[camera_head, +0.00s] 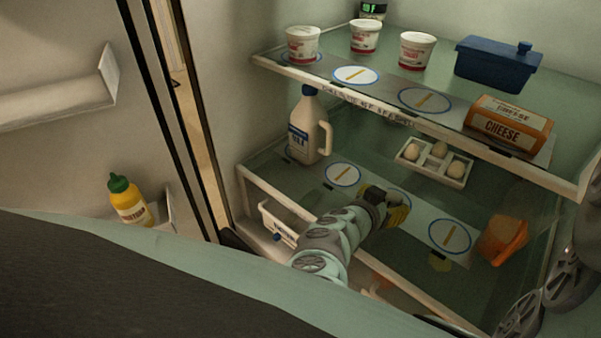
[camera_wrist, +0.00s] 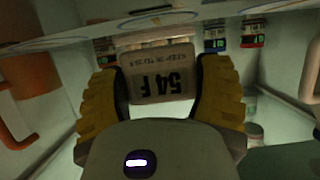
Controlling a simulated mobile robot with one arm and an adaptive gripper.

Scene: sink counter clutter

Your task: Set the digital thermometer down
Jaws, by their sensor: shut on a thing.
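The digital thermometer (camera_wrist: 158,82) is a pale block whose face reads "54 F" upside down in the wrist view. My gripper (camera_wrist: 158,88) is shut on it, with a yellow finger on each side. In the head view my gripper (camera_head: 398,208) is inside the fridge at the lower shelf (camera_head: 465,287), over the middle of the marked strip. It partly covers the middle blue-ringed circle (camera_head: 403,196). I cannot make out the thermometer in the head view, nor tell whether it touches the shelf.
Left of my gripper is a milk jug (camera_head: 308,130); right is an orange container (camera_head: 503,240). An egg tray (camera_head: 435,163) stands behind. The left circle (camera_head: 343,174) and right circle (camera_head: 450,236) are bare. The upper shelf (camera_head: 350,92) overhangs, holding tubs and a cheese box (camera_head: 508,124).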

